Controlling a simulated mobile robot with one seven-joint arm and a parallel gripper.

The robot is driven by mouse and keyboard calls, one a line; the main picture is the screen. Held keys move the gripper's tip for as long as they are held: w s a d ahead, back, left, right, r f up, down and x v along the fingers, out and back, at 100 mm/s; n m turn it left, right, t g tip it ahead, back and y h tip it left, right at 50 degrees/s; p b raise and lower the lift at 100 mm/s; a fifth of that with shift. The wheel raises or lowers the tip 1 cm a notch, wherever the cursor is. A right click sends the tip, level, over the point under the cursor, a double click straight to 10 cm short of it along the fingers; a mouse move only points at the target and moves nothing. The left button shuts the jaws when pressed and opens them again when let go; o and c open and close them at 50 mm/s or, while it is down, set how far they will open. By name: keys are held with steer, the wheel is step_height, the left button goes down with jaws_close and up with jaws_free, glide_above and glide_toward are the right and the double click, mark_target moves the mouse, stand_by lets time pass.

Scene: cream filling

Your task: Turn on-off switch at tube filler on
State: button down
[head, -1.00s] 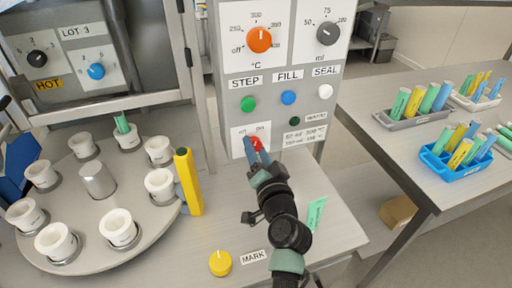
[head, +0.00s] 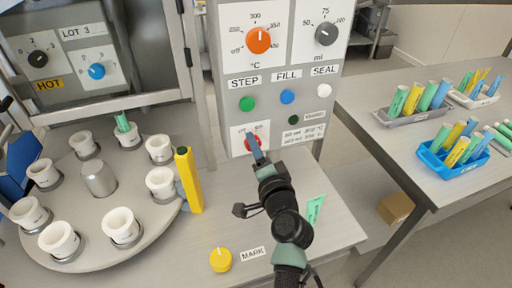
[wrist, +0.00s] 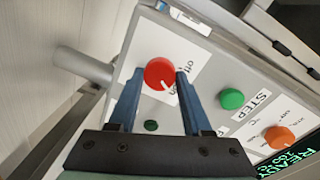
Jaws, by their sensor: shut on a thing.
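In the head view the fingers hide part of the knob.
Above the switch are green (head: 247,104), blue (head: 288,97) and white (head: 324,91) buttons and orange (head: 258,40) and dark (head: 327,34) dials. A carousel with white cups (head: 122,225) and a yellow post (head: 189,180) stand left. A yellow knob (head: 220,259) is on the counter.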

steer(key=shift+f, duration=0.1)
steer(key=shift+c, duration=1.7)
jaws_free()
steer(key=b+v, duration=0.1)
steer(key=v, duration=1.2)
